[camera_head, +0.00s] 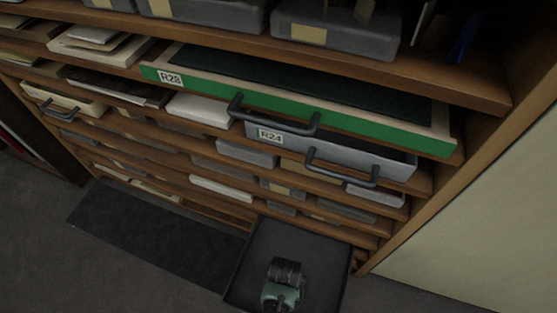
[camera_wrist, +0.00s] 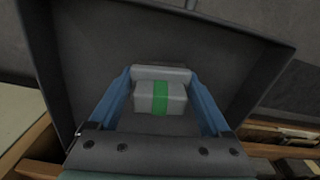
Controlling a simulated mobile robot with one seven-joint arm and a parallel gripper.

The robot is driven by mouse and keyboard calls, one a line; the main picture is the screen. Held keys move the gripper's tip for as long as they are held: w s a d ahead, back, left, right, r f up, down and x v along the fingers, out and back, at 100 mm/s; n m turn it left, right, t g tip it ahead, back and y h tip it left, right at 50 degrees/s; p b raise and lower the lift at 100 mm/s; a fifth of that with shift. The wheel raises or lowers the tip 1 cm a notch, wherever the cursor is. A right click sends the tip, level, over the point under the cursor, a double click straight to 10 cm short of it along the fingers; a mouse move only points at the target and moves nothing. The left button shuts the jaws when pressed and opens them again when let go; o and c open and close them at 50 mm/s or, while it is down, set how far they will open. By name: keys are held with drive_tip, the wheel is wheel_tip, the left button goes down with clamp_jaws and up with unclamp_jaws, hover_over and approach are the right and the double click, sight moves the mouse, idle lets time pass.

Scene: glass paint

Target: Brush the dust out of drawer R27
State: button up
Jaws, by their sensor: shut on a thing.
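My gripper (camera_wrist: 161,84) is shut on a pale grey block with a green band (camera_wrist: 145,97), held between its two blue fingers in the wrist view. I cannot tell whether this is the brush, and no bristles show. A dark, open tray-like drawer (camera_head: 328,264) is at the bottom of the head view, and its wall also shows in the wrist view (camera_wrist: 48,70). My gripper is over or inside this drawer. In the head view my wrist hides the fingers and the held block. No R27 label and no clear dust can be seen.
Several boxes and papers fill the shelves. A dark mat (camera_head: 140,232) lies on the floor at left.

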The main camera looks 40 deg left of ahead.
drive_tip(key=shift+d+r+p, duration=0.1)
drive_tip(key=shift+r+p, duration=2.85)
drive_tip(key=shift+r, duration=0.1)
